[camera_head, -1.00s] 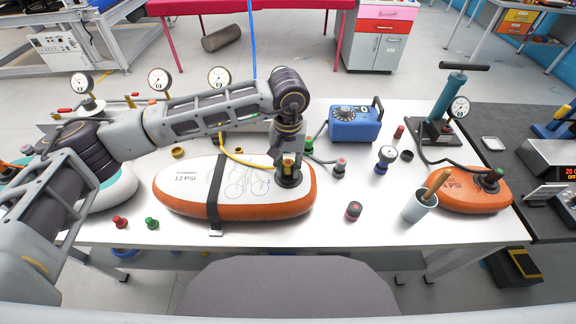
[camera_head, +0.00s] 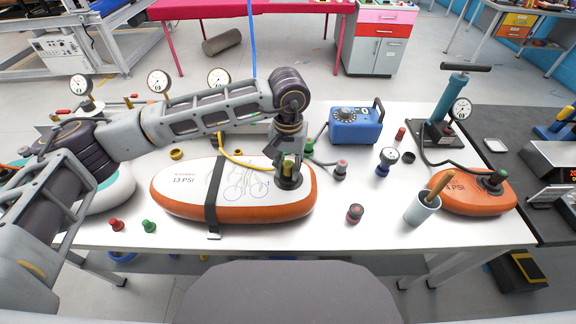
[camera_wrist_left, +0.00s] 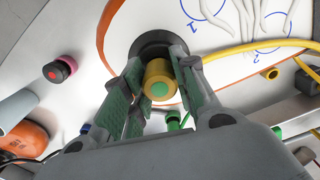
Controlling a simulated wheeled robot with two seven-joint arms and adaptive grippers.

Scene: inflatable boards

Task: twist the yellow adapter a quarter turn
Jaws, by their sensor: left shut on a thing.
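The yellow adapter (camera_wrist_left: 157,76) has a green end and sits at the dark round valve (camera_wrist_left: 150,46) of the white and orange board. My left gripper (camera_wrist_left: 160,84) is shut on the adapter, with green-padded fingers on either side of it. In the head view the left gripper (camera_head: 289,167) points down at the valve near the right end of the board (camera_head: 180,208), which is marked 13 PSI. The fingers largely hide the adapter there. My right gripper is not in view.
A yellow hose (camera_head: 236,160) runs behind the gripper. A dark strap (camera_head: 213,200) crosses the board.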

